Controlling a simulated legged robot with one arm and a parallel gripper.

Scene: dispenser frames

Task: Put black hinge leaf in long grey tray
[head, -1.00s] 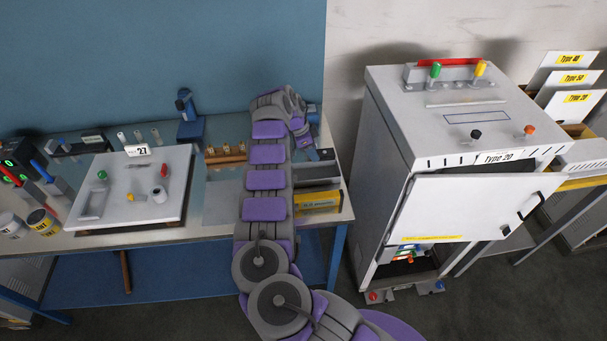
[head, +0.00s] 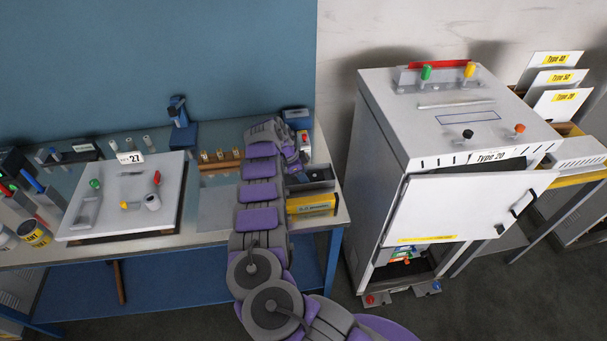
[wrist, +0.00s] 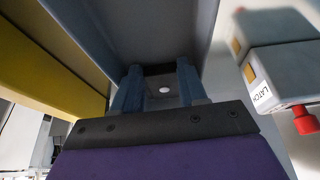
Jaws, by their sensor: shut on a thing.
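My gripper (wrist: 159,90) shows in the wrist view with two blue fingers shut on a small dark piece (wrist: 158,70), which looks like the black hinge leaf. Only a dark edge of it shows between the fingertips; a pale round spot lies just below. In the head view my arm hides the leaf and most of the gripper. The long grey tray (head: 320,178) lies on the bench just right of my arm's end, behind a yellow box. In the wrist view a grey surface fills the area beyond the fingertips; I cannot tell whether it is the tray.
The yellow box (head: 312,204) stands at the bench's front right; a yellow wall also shows in the wrist view (wrist: 55,60). A pale box labelled LATCH with a red knob (wrist: 303,121) is close on the right. A white board (head: 130,195) lies left, a cabinet (head: 455,120) right.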

